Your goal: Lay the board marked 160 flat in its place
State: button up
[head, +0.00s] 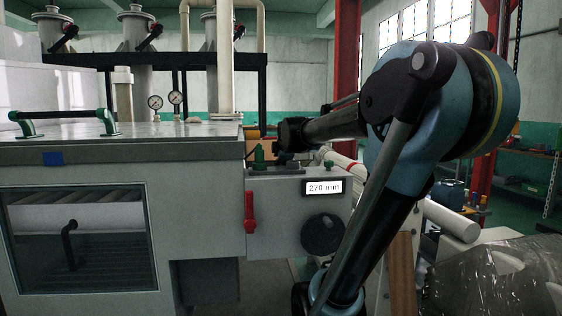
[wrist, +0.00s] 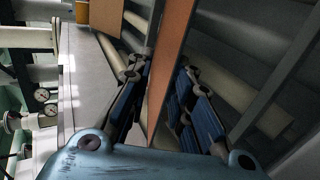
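An orange-brown board (wrist: 175,42) runs down the middle of the wrist view, seen at a steep slant. It lies between the two blue-padded fingers of my gripper (wrist: 163,82), which close in along both its sides, and the gripper looks shut on it. In the head view my gripper (head: 290,135) is beyond the grey machine's right corner, small and dark, with its fingers hard to make out. I cannot read the mark 160 anywhere, so I cannot tell whether this is that board. The board's place is not clear in either view.
A grey machine (head: 190,210) with a flat lid (head: 170,130) and a green-ended handle (head: 65,114) fills the left. Its control box shows 270 mm (head: 324,187). A brown upright plank (head: 402,275) stands below my arm. Clear plastic wrapping (head: 500,275) covers something at right.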

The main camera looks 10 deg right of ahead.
jog(key=o, duration=0.4)
jog(key=shift+c, duration=0.2)
jog(key=shift+f, duration=0.45)
dwell(1.0)
jog(key=shift+w+r+g, duration=0.2)
jog(key=shift+w+g, duration=0.15)
jog(key=shift+g, duration=0.75)
jog(key=shift+w+g, duration=0.4)
jog(key=shift+g, duration=0.8)
